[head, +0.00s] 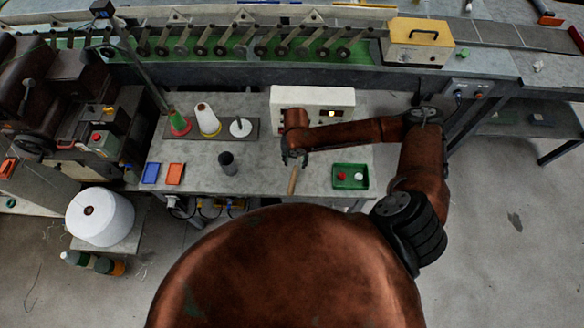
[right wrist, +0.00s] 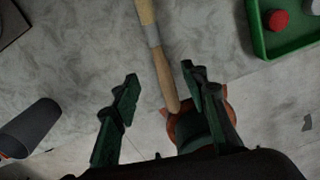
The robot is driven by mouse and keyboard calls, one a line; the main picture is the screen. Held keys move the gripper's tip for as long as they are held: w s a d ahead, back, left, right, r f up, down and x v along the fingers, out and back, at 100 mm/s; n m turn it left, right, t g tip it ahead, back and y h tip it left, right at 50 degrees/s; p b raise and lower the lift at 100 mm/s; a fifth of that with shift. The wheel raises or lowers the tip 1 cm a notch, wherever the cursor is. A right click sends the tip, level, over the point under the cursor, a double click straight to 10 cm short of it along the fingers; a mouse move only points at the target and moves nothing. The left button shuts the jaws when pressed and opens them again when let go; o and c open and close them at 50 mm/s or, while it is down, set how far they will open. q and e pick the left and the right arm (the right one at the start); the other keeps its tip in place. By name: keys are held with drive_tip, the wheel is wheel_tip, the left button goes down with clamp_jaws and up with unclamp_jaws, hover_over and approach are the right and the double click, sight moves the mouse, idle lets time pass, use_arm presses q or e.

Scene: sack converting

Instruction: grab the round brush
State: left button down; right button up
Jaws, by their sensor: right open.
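The round brush (head: 293,180) shows in the head view as a short wooden stick near the table's front edge, below my right gripper (head: 294,158). In the right wrist view the brush (right wrist: 158,60) is a pale wooden handle with a grey metal band; its far end runs out of the top of the picture, so the bristles are not seen. My right gripper (right wrist: 160,80) is open, with one finger on each side of the handle. I see no finger touching it, and the height gap cannot be told. My left gripper is not in view.
On the table (head: 262,188), a dark cup (head: 228,163) stands left of the brush and a green tray (head: 363,185) with red and white pieces lies right. Blue (head: 151,173) and orange (head: 175,174) trays lie farther left. A white control box (head: 345,97) stands behind.

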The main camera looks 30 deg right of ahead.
sight(295, 172)
drive_tip(key=shift+f, duration=0.45)
drive_tip(key=f, duration=0.6)
drive_tip(key=shift+s+a+p, duration=0.3)
drive_tip(key=shift+s+p, duration=0.05)
drive_tip(key=shift+p, duration=0.05)
drive_tip(key=shift+f, duration=0.35)
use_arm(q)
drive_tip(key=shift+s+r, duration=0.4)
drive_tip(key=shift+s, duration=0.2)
use_arm(e)
clamp_jaws()
